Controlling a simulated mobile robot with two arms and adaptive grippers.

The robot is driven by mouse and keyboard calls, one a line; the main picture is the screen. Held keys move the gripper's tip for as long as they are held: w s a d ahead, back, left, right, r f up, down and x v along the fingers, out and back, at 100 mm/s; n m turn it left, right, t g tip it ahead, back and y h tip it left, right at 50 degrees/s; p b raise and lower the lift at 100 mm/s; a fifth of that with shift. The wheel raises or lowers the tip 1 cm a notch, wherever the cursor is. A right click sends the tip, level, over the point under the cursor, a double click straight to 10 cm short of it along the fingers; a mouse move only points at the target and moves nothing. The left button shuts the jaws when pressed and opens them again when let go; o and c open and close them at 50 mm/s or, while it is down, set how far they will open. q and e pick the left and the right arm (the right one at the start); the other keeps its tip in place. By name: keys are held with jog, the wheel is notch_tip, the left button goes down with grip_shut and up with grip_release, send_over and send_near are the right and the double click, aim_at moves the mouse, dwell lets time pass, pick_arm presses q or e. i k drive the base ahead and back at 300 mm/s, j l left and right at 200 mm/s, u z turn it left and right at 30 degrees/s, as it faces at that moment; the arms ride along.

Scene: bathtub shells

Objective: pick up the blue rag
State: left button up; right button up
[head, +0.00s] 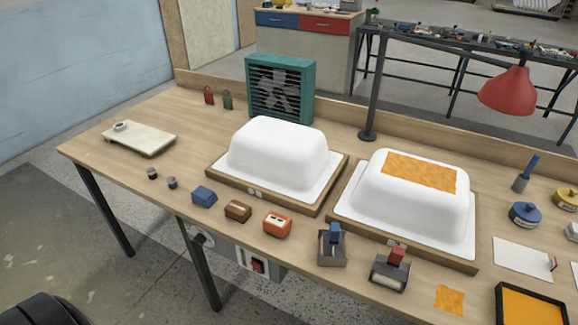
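A small blue block-shaped item (204,197) lies near the front edge of the wooden bench, left of a brown block (238,211) and an orange block (277,224). It may be the blue rag, folded, but it is too small to tell cloth from a solid block. Nothing covers it. No other blue thing on the bench looks like a cloth. Neither of my grippers is in view.
The wooden bench (120,170) holds two white tub shells (277,150) on wooden bases, a teal fan (280,88), and a red lamp (507,90). Two grey holders (331,249) stand right of the blocks. A pale board (140,138) lies at left.

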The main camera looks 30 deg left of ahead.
aim_at(201, 196)
jog(key=u, duration=1.55)
